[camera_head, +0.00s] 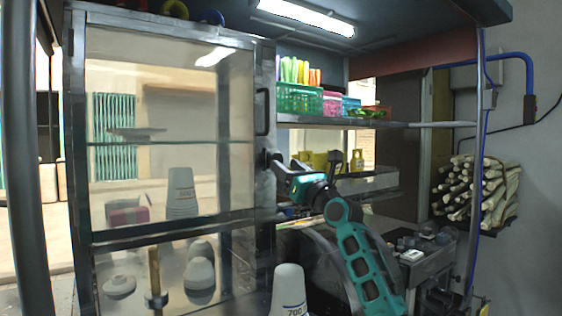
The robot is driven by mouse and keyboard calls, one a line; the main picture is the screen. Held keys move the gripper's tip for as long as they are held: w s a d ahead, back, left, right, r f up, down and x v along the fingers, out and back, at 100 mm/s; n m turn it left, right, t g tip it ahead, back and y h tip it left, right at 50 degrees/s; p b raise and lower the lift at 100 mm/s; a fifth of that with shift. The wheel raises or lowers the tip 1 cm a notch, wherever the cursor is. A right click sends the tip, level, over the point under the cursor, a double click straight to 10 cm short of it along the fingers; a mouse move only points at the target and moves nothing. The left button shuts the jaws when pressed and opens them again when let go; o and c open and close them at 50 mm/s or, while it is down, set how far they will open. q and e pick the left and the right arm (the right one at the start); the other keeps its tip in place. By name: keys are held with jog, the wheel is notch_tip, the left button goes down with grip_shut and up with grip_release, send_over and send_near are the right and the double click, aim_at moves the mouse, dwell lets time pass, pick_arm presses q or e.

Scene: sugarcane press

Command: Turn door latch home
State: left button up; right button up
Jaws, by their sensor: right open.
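A glass-fronted cabinet door (165,141) with a dark metal frame fills the left half of the view. A black pull handle (262,112) is on its right-hand frame post. My right gripper (269,158) is at this post, just below the handle, with its arm reaching in from the lower right. Its jaws are open. The latch itself is hidden or too small to make out at the gripper, and I cannot tell whether the fingers touch it. My left gripper is not in view.
Stacked cups (182,193) stand behind the glass. A white cup stack (288,292) is at the front bottom. A green basket (300,98) sits on the shelf at upper right. Cut cane (478,192) lies on a wall rack at right. A counter with equipment lies behind my right arm.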

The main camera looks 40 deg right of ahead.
jog(key=shift+x, duration=1.65)
grip_shut()
